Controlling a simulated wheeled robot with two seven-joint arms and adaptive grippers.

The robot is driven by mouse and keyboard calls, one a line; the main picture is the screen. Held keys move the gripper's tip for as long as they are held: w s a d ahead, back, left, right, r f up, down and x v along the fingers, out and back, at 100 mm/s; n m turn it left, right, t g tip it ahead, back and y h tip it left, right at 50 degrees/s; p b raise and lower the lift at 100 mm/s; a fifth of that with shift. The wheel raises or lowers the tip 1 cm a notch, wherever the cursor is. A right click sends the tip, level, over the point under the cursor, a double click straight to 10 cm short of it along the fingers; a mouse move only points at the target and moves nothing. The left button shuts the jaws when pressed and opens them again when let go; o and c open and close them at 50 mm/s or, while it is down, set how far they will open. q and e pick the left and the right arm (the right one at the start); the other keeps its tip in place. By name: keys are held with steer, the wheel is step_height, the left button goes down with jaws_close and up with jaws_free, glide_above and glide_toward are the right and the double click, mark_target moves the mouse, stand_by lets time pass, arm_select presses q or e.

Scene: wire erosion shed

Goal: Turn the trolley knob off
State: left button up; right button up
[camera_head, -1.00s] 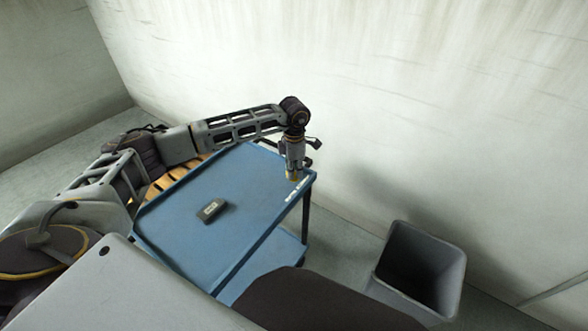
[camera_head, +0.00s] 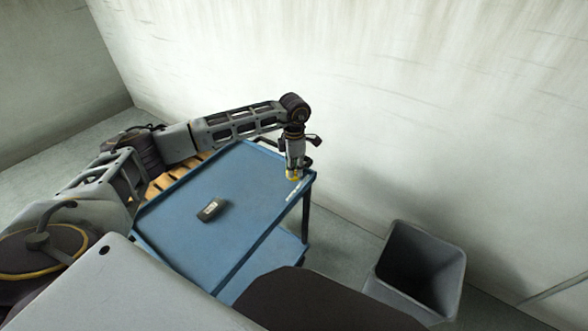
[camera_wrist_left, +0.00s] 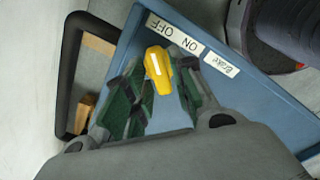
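The blue trolley (camera_head: 250,215) has a yellow knob (camera_wrist_left: 159,72) at its far right corner, beside a label strip reading ON and OFF (camera_wrist_left: 174,33) and another reading Brake (camera_wrist_left: 222,65). In the left wrist view the knob carries a white line, and its upper end lies nearest the word OFF. My left gripper (camera_head: 293,174) points down over that corner. In its wrist view, its green-padded fingers (camera_wrist_left: 158,78) are spread on either side of the knob; contact cannot be made out. My right gripper is not in view.
A small dark box-like device (camera_head: 211,210) lies on the trolley top. The trolley's dark handle (camera_wrist_left: 68,75) is close to the left gripper. A grey bin (camera_head: 418,270) stands on the floor to the right. A slatted wooden pallet (camera_head: 165,183) is behind the trolley, near the wall.

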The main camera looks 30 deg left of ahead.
arm_select(q)
step_height(320, 180, up, 11)
stand_by(0.6)
stand_by(0.6)
